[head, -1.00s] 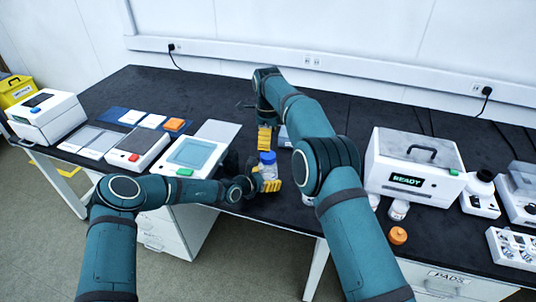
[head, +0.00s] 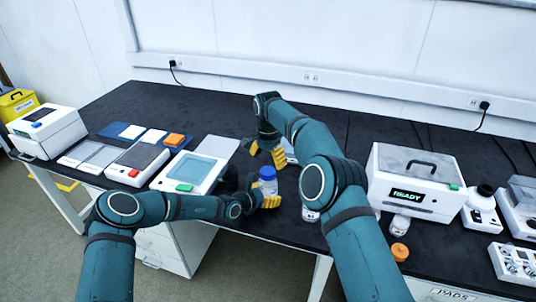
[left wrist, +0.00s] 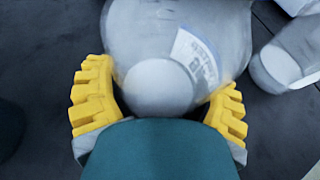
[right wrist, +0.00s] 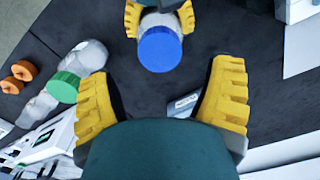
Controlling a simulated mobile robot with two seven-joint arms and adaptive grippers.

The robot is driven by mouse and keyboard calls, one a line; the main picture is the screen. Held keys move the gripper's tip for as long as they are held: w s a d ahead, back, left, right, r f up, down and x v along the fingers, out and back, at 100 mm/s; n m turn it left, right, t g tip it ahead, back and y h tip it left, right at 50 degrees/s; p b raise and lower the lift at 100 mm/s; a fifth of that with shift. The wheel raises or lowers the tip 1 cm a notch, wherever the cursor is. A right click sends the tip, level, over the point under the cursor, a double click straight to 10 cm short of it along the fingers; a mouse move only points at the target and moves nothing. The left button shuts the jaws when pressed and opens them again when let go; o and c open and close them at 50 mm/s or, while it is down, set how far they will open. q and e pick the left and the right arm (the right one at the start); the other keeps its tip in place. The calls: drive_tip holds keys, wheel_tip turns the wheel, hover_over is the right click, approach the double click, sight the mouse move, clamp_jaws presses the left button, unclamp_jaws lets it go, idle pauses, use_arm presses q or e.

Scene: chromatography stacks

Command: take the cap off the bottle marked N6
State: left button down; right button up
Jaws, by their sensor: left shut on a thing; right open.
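A clear bottle (head: 267,188) with a blue cap (head: 268,173) is upright in my left gripper (head: 268,199), whose yellow fingers are shut around its body. In the left wrist view the bottle (left wrist: 170,40) fills the top, and its label (left wrist: 196,60) is too blurred to read, so I cannot confirm N6. My right gripper (head: 267,153) is open and empty, just behind the bottle in the head view. In the right wrist view the blue cap (right wrist: 160,49) is at the top centre, beyond and apart from the open yellow fingers of my right gripper (right wrist: 162,98).
The white READY machine (head: 412,185) stands right of my right arm.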

sight(268, 170)
drive_tip(key=shift+f, duration=2.9)
drive_tip(key=c, duration=1.3)
drive_tip(key=n, duration=0.6)
drive_tip(key=o, duration=1.3)
drive_tip(key=shift+r, duration=0.1)
